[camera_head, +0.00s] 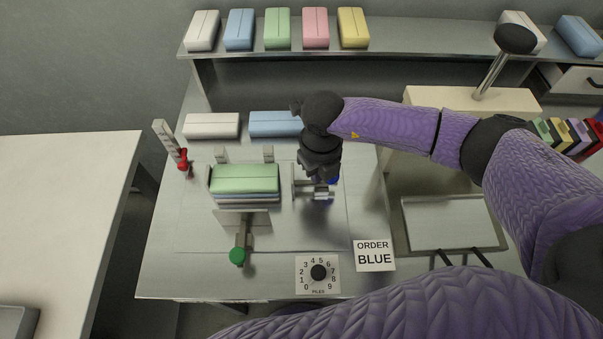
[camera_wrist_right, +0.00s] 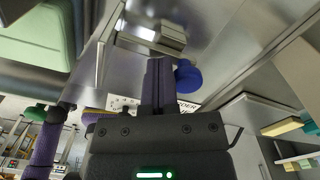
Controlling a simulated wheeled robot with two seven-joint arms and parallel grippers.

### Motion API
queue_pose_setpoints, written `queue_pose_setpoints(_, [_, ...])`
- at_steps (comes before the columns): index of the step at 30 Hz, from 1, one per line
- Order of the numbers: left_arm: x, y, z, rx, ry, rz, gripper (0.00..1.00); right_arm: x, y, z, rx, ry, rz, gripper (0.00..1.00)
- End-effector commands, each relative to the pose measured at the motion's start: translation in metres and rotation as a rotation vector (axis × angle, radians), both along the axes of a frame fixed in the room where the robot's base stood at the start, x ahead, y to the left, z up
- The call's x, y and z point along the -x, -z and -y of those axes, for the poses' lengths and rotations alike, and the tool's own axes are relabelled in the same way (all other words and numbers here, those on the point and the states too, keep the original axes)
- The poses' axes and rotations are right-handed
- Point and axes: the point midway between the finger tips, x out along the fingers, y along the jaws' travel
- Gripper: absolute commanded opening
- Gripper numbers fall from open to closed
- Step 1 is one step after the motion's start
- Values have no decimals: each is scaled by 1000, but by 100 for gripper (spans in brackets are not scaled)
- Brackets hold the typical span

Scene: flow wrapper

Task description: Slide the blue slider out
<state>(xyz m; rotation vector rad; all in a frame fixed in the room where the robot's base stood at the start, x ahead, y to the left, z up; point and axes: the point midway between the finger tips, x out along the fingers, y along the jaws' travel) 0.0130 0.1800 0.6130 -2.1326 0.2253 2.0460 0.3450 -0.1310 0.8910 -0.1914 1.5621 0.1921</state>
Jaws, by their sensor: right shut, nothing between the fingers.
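The blue slider's round blue knob (camera_head: 333,181) shows just beside my right gripper (camera_head: 318,192), at the right side of the stack holder. In the right wrist view the blue knob (camera_wrist_right: 187,77) sits close to the right of my shut fingers (camera_wrist_right: 158,68); I cannot tell whether they touch. My right gripper points down and is empty. The gripper and arm hide part of the slider and its metal bracket (camera_head: 300,188). My left gripper is not in view.
A green pack (camera_head: 245,178) tops the stack in the holder. A green knob (camera_head: 237,256) is in front, a red knob (camera_head: 183,160) at the left. A dial (camera_head: 318,273) and an ORDER BLUE card (camera_head: 374,256) lie in front. White (camera_head: 211,125) and blue (camera_head: 273,123) packs lie behind.

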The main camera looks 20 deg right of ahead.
Motion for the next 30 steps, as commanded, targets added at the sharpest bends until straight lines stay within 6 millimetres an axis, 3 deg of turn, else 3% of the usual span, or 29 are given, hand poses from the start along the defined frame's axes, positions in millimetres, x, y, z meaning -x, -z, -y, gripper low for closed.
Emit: queue_pose_setpoints(30, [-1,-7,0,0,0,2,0,6,0,24,3,3,-1,0])
